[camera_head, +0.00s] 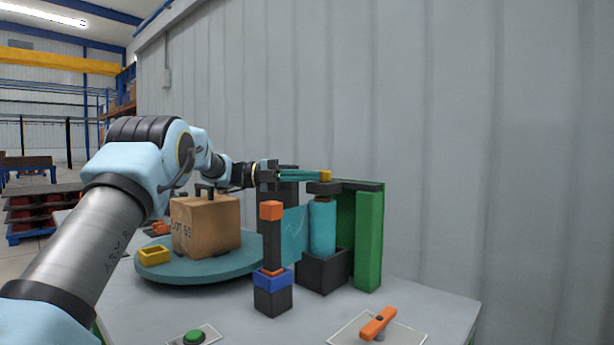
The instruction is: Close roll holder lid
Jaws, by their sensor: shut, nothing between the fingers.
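The roll holder has a dark base (324,272), green uprights (369,240) and a teal roll (322,228) standing upright in the base. A dark flat bar (325,187), which looks like the lid, lies roughly level over the top of the roll. Its hinge and exact angle cannot be made out. My gripper (325,175) reaches in from the left, with its teal fingers shut and empty. The yellow fingertips are just above the dark bar in the picture; whether they touch it cannot be told.
A cardboard box (206,226) and a yellow open block (154,255) sit on a round teal turntable (200,271) at left. A dark post with an orange top (271,211) stands in front. A green button (194,337) and orange lever (378,323) are at the table's front. A grey wall is behind.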

